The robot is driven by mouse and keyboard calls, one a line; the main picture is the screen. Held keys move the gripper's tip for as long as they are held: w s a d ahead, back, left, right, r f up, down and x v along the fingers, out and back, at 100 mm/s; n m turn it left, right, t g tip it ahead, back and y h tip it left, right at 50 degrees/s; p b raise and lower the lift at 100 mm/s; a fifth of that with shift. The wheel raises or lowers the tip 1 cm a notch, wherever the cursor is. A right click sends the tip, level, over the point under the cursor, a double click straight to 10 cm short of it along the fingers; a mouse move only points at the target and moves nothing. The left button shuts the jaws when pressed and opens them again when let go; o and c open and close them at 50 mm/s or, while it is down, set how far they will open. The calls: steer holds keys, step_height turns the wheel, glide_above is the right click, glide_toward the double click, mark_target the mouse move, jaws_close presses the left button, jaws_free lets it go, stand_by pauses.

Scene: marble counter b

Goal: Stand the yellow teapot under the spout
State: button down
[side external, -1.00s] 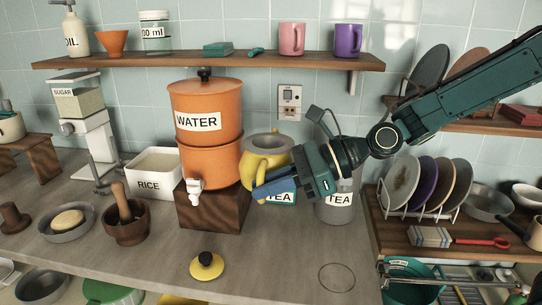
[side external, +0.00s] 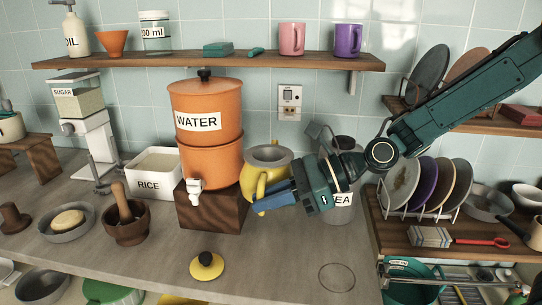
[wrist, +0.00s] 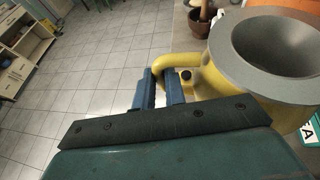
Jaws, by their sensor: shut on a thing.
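The yellow teapot (side external: 258,178) has a wide grey open top and no lid on it. It is right of the orange water dispenser (side external: 205,110), beside its wooden block. The dispenser's white spout (side external: 195,188) is at its front, left of the teapot. My gripper (side external: 254,203) is shut on the teapot's handle, which shows between the blue fingers in the wrist view (wrist: 160,75). The teapot looks roughly upright; its underside is hidden by my fingers, so I cannot tell whether it touches the counter. A yellow lid (side external: 206,265) with a black knob lies on the counter.
A mortar with pestle (side external: 126,225) and a rice box (side external: 153,174) are left of the block. A tea canister (side external: 342,190) stands behind my gripper. A dish rack (side external: 425,190) is at the right. The counter before the spout is clear back from the lid.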

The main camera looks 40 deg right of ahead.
step_height(320, 180, down, 13)
stand_by(0.7)
steer(key=shift+f, duration=1.9)
steer(key=shift+f, duration=0.15)
steer(key=c, duration=1.5)
jaws_free()
steer(key=shift+o, duration=0.2)
steer(key=shift+d, duration=0.1)
steer(key=shift+v, duration=3.65)
